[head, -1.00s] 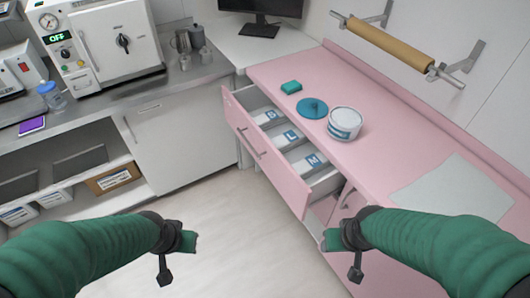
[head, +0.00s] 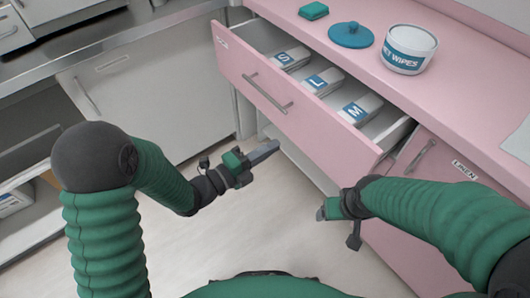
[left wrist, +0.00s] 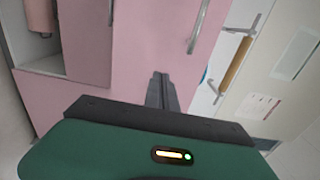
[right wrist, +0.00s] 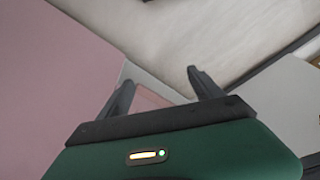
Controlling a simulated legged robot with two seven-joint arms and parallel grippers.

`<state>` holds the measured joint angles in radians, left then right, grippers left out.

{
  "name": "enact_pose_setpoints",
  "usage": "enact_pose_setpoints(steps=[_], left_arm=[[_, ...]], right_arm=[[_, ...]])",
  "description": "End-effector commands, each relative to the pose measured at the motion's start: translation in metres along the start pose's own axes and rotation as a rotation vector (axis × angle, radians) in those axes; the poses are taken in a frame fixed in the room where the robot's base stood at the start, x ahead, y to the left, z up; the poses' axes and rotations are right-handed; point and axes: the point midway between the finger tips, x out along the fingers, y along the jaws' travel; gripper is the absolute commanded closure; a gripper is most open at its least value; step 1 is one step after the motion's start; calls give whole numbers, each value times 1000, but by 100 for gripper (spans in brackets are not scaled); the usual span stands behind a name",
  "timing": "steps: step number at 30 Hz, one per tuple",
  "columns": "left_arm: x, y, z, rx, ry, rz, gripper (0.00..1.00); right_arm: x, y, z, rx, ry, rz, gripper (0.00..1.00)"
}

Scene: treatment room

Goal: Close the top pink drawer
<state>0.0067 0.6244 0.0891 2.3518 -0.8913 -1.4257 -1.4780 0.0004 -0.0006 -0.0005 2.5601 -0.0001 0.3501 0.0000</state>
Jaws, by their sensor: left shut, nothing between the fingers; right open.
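The top pink drawer (head: 296,110) is pulled open from the pink cabinet and holds packs marked S, L and M. Its front has a metal bar handle (head: 264,94). My left gripper (head: 268,150) is shut and empty, in front of and below the drawer front, apart from it in the head view. In the left wrist view its closed fingers (left wrist: 161,90) show against pink panels with metal handles. My right gripper (head: 322,211) is near the drawer's right end, low in front of the cabinet. In the right wrist view its fingers (right wrist: 160,85) are spread and empty.
The pink countertop (head: 455,95) carries a tub of wipes (head: 408,50), a blue lid (head: 351,35) and a green block (head: 313,11). A lower cabinet door (head: 425,165) is right of the drawer. A grey-white cabinet (head: 135,90) stands left. Floor between is clear.

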Motion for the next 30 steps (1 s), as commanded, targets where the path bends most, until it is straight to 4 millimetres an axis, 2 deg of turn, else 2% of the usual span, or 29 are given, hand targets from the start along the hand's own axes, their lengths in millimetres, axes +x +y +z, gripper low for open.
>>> enact_pose_setpoints(steps=[9,13,18,30], left_arm=[[68,3,0,-1,0,-2,100],[86,2,1,-2,-1,-2,100],[95,1,1,-4,-3,0,100],[97,1,1,-3,-3,0,100]], right_arm=[[18,0,4,-1,0,0,24],[22,0,5,-1,-1,0,24],[24,0,6,-1,-1,0,24],[24,0,6,-1,-1,0,24]])
